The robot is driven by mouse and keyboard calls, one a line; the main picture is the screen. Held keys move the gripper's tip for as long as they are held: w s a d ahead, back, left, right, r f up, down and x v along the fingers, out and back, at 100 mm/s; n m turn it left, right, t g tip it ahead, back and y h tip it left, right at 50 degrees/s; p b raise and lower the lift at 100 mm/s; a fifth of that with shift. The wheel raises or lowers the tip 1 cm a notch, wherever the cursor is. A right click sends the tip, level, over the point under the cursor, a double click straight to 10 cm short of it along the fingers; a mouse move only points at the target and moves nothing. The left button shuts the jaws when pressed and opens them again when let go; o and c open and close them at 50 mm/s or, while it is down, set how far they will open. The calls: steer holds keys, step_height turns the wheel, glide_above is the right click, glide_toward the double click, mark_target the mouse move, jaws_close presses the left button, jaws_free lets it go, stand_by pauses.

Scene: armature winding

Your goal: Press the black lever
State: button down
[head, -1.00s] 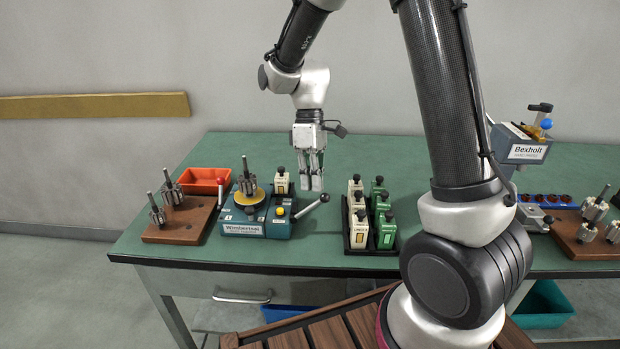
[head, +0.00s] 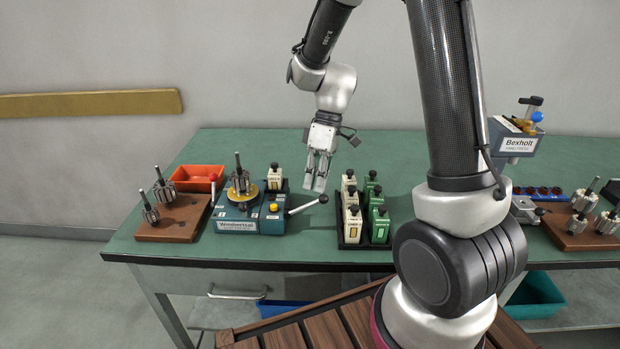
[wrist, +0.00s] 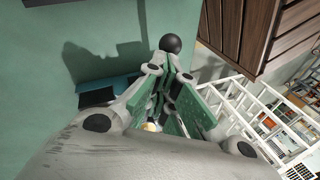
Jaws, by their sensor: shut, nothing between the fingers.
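The black lever (head: 306,206) is a light rod with a black ball knob. It slopes up and out from the right side of the blue Wimberhal winding machine (head: 268,226). My gripper (head: 317,187) is shut and empty, tilted, with its fingertips just above and behind the knob in the head view. In the wrist view the black knob (wrist: 170,44) shows just past the tips of my gripper (wrist: 168,70). I cannot tell whether they touch. A rotor (head: 239,180) stands on the machine's yellow disc.
A rack of cream and green cartridges (head: 352,244) stands right of the lever. A brown board with rotors (head: 180,228) and an orange tray (head: 198,172) are at the left. The Bexholt press (head: 515,145) is far right. Bare green tabletop (head: 308,240) lies before the lever.

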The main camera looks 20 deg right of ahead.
steer(key=shift+s+d+f+t+y, duration=0.2)
steer(key=shift+d+f+y, duration=0.3)
steer(key=shift+f, duration=0.2)
steer(key=shift+s+d+f+t+y, duration=0.15)
steer(key=shift+s+d+f+y, duration=0.15)
steer(key=shift+d+f, duration=0.35)
steer(key=shift+s+d+f+t+y, duration=0.15)
steer(key=shift+d+f+y, duration=0.3)
steer(key=shift+f, duration=0.35)
steer(key=shift+n, duration=0.3)
steer(key=v, duration=1.2)
steer(key=shift+f, duration=0.1)
